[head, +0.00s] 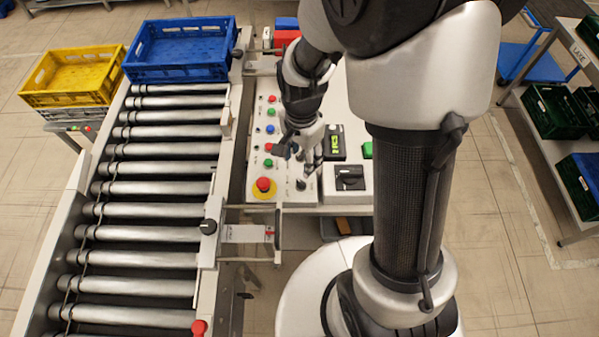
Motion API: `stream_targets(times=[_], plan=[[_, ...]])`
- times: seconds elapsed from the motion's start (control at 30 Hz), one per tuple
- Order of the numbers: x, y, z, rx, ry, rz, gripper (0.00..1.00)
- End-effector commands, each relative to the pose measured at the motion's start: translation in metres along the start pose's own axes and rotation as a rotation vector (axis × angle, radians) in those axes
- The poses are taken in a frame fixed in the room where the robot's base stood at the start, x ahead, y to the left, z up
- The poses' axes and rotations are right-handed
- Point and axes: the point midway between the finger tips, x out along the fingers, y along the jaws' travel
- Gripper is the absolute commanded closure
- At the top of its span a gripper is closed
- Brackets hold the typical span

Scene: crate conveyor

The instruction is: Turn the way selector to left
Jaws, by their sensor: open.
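A white control panel (285,196) stands to the right of the roller conveyor. A small black selector knob (300,184) sits near its front edge. A larger black rotary switch (349,178) is on a light box to the right. No label is readable, so I cannot tell for sure which is the way selector, nor its exact pointing. My gripper (298,160) is open and points down over the panel, just behind the small knob. Its fingers look empty, and I cannot tell whether they touch the knob. They hide part of the panel.
A red emergency button (263,184) on a yellow ring is left of the small knob. Several coloured buttons line the panel's left side. A black unit with a green level (335,143) is close right of my gripper. A blue crate (181,76) sits on the conveyor's far end.

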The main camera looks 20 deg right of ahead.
Motion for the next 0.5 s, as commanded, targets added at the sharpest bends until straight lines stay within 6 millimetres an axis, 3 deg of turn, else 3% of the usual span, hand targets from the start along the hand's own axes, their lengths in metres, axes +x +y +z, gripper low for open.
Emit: stream_targets(times=[0.03,0.3,0.5], plan=[[0.015,0.001,0.001,0.0,-0.003,0.005,0.52],[0.072,0.001,0.001,-0.001,-0.002,0.005,0.52],[0.101,0.001,0.0,-0.001,-0.001,0.003,0.52]])
